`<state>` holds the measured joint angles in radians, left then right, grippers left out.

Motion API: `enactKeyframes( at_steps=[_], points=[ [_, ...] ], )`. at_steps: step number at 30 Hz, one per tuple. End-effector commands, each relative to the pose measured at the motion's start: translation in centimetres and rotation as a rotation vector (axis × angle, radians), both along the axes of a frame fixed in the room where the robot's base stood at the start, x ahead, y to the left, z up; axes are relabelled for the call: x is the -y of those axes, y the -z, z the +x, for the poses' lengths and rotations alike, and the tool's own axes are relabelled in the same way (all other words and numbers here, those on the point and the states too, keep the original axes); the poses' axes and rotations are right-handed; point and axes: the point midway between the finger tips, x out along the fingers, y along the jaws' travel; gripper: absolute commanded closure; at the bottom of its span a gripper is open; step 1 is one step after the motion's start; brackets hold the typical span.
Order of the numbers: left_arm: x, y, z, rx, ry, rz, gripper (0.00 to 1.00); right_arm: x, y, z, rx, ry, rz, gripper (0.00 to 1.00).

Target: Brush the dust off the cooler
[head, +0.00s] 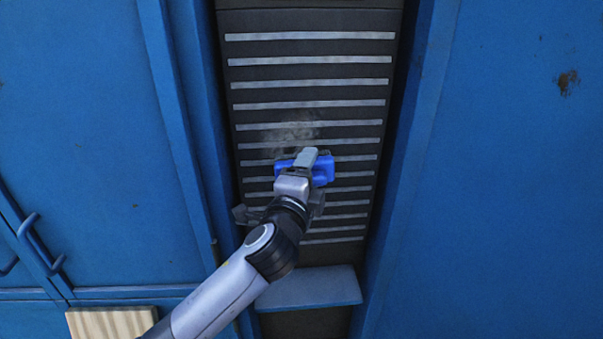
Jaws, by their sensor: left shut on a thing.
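The cooler (308,68) is a tall dark panel with several pale horizontal slats, set between blue metal walls. A pale dusty smudge (291,131) shows on its middle slats. My left gripper (307,160) is in front of the cooler, just below the smudge, and is shut on a bright blue brush (323,170). The gripper hides part of the brush, and its bristles cannot be made out. I cannot tell whether the brush touches the slats. My right gripper is not in view.
A blue ledge (310,289) juts out below the cooler. Blue cabinet doors flank it, with a handle (40,243) at the far left. A light wooden surface (109,323) shows at the bottom left. The space before the right wall (500,190) is clear.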

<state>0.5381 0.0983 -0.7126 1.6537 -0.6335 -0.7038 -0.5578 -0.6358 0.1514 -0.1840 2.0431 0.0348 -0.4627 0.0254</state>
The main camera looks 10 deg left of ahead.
Motion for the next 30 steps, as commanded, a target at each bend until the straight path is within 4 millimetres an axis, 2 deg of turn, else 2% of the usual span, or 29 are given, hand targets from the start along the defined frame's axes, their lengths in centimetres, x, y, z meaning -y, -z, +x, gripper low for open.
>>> enactKeyframes(
  at_steps=[9,15,24,30],
  points=[
    [2.6,0.0,0.5,0.001,0.0,-0.001,0.67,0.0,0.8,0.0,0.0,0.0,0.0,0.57],
    [3.2,0.0,0.6,0.001,0.0,0.0,0.67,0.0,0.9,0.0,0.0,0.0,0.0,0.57],
    [5.6,0.0,1.3,0.001,0.001,-0.001,0.67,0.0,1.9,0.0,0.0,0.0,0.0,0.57],
    [6.2,0.0,1.5,0.001,0.0,0.0,0.67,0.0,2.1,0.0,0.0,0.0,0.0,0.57]
  ],
)
